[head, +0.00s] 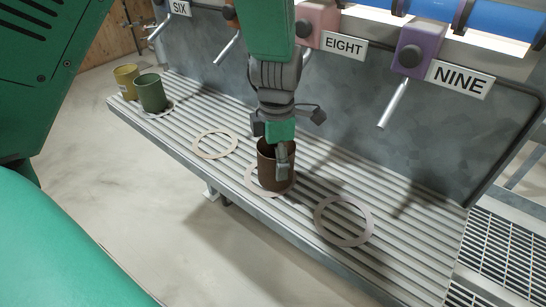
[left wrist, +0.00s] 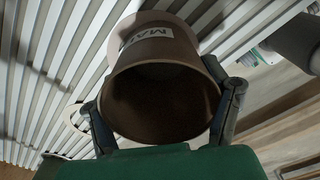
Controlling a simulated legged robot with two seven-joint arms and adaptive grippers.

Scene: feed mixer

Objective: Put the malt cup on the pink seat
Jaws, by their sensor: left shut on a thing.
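The brown malt cup (head: 266,172) is upright at the pink seat (head: 251,184), a flat ring on the ribbed shelf. The ring shows around the cup's base; I cannot tell whether the cup touches the shelf or hangs just above it. My left gripper (head: 281,158) points down and is shut on the cup, one finger across its near side. In the left wrist view, the cup (left wrist: 160,90) shows its open mouth and part of a white label, with a finger of my left gripper (left wrist: 162,112) on each side. My right gripper is not in view.
A beige ring (head: 214,143) and a mauve ring (head: 343,221) lie empty on either side. A green cup (head: 151,93) and a yellow cup (head: 126,82) stand at the far left. Metal spouts (head: 394,103) and the back wall (head: 350,120) rise behind the shelf.

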